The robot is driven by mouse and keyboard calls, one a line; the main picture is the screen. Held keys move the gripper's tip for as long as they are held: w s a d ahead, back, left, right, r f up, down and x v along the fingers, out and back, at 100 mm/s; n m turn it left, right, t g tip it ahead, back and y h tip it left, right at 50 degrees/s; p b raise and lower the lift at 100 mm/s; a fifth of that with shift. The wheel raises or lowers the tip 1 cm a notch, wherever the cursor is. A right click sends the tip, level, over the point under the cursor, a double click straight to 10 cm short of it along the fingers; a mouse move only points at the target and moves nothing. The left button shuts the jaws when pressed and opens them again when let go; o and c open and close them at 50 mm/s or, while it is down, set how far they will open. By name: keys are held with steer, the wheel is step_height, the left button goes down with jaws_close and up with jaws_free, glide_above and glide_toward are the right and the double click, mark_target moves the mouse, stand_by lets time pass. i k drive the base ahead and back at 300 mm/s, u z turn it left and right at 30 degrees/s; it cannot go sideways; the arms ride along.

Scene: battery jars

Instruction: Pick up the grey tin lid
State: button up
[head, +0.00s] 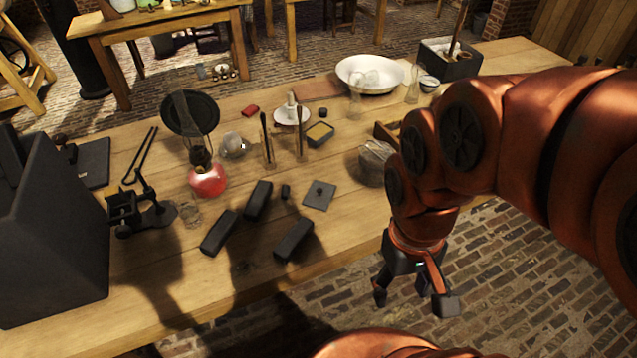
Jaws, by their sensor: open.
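A flat, square dark grey lid (320,196) with a small knob on top lies on the wooden table, near its front edge, in the head view. It looks like the grey tin lid. My gripper (414,298) is open and empty, pointing down. It appears in front of the table's front edge, over the brick floor, to the right of the lid and nearer to me. The lid is fully visible, with nothing on it and nothing touching it.
Three dark oblong blocks (258,201) lie left of the lid, with a small black piece (285,191) between. A glass jar (375,163) stands right of it. A red oil lamp (207,180) stands farther left. A small open tin (320,134) is behind.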

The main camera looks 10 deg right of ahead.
mark_target(320, 194)
steer(key=u, duration=0.55)
steer(key=k, duration=1.3)
steer(key=u, duration=1.25)
steer(key=i, duration=1.35)
steer(key=z, duration=0.85)
steer(key=i, duration=0.55)
steer(key=z, duration=0.5)
